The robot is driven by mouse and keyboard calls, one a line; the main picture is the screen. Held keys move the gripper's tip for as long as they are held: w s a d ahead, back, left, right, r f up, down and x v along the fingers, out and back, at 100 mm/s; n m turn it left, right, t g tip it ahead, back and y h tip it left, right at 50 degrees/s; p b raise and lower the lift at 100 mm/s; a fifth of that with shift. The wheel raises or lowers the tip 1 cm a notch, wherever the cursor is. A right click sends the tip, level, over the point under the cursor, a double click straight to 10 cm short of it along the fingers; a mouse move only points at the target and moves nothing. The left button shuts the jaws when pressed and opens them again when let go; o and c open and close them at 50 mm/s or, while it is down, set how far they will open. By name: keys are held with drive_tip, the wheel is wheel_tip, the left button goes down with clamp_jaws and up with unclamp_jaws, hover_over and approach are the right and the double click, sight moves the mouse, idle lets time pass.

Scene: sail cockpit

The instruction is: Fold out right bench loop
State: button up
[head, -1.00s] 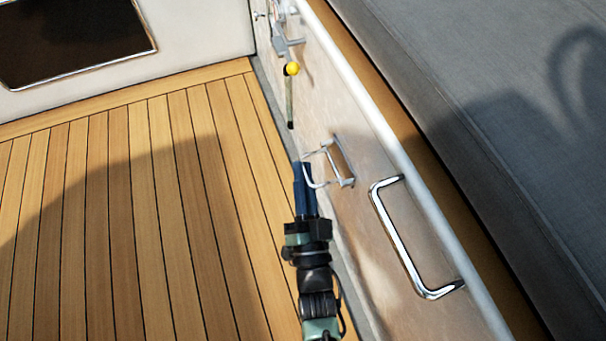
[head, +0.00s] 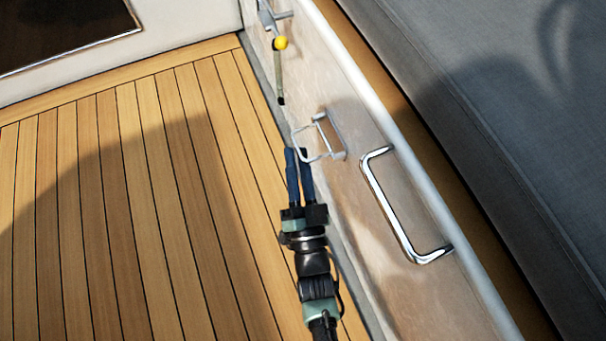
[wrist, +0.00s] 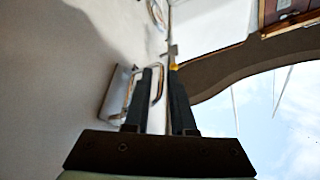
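The bench loop, a thin light metal wire loop (head: 297,131) on a small bracket (head: 333,136), stands out from the pale bench side in the head view. My gripper (head: 297,151) points at it from below, its two dark blue fingers slightly apart. The fingertips are right at the loop's outer end; contact cannot be told. In the wrist view the loop (wrist: 158,87) shows between the fingers of my gripper (wrist: 161,70), partly hidden by the left finger. Its bracket (wrist: 112,95) is left of the fingers. I see nothing clamped.
A chrome handle (head: 391,210) sticks out from the bench side, right of my gripper. The grey cushion (head: 500,110) is on the right. The plank floor (head: 140,220) on the left is clear.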

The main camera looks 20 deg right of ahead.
drive_tip(key=p+v, duration=0.3)
drive_tip(key=v, duration=0.8)
drive_tip(key=shift+r, duration=0.1)
